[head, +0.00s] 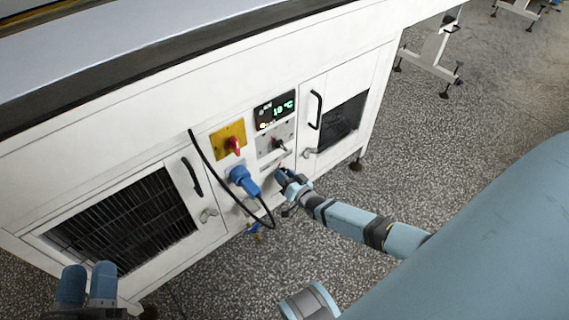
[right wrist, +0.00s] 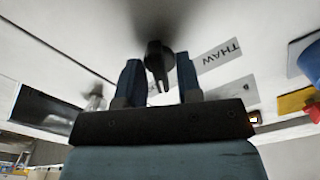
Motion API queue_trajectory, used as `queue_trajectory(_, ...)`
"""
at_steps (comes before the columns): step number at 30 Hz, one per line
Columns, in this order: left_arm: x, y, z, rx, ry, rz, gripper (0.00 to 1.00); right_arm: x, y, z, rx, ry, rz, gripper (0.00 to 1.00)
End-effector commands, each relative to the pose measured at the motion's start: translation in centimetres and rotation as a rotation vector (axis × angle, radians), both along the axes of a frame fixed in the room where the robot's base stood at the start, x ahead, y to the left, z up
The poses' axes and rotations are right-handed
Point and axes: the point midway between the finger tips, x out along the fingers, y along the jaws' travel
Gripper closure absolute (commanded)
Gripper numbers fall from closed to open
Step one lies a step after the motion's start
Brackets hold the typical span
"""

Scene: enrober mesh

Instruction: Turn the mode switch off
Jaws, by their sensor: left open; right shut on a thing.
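The mode switch is a black knob (right wrist: 157,62) on the white machine front, with its long grip pointing down the right wrist picture. A grey label reading THAW (right wrist: 217,54) is beside it. My right gripper (head: 283,175) is at the machine front below the display, its two fingers on either side of the knob and shut on it. In the head view the gripper hides the knob. My left gripper (head: 87,286) is open and empty at the lower left, apart from the machine.
A red rotary switch (head: 234,145) on a yellow plate, a blue plug (head: 243,180) with a looping black cable, and another black knob (head: 279,144) under the lit display (head: 274,110) are close by. Mesh doors with black handles (head: 315,110) flank the panel. Speckled floor in front is clear.

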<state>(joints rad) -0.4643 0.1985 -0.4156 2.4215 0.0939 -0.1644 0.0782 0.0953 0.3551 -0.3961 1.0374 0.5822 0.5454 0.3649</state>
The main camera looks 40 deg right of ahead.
Motion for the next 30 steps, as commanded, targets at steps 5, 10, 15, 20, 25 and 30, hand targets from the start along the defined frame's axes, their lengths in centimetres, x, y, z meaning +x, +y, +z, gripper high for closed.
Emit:
queue_trajectory(5,0.0,0.5,-1.6,0.038,0.068,0.015,0.57,-0.1,0.1,0.1,-0.15,-0.009,0.0,0.91)
queue_trajectory(10,0.2,0.6,-2.9,0.066,0.111,0.022,0.57,-0.1,0.1,0.0,-0.28,-0.02,0.0,0.91)
queue_trajectory(15,0.3,0.9,-3.1,0.076,0.128,0.034,0.57,-0.1,0.2,0.0,-0.383,-0.027,0.001,0.91)
queue_trajectory(20,0.2,1.0,-3.5,0.081,0.149,0.04,0.57,-0.1,0.1,-0.1,-0.449,-0.032,0.001,0.91)
queue_trajectory(25,0.1,1.0,-3.8,0.086,0.159,0.04,0.57,-0.1,0.2,-0.1,-0.485,-0.035,0.001,0.91)
queue_trajectory(30,0.2,0.9,-4.0,0.09,0.161,0.038,0.57,-0.1,0.2,-0.1,-0.498,-0.037,0.002,0.91)
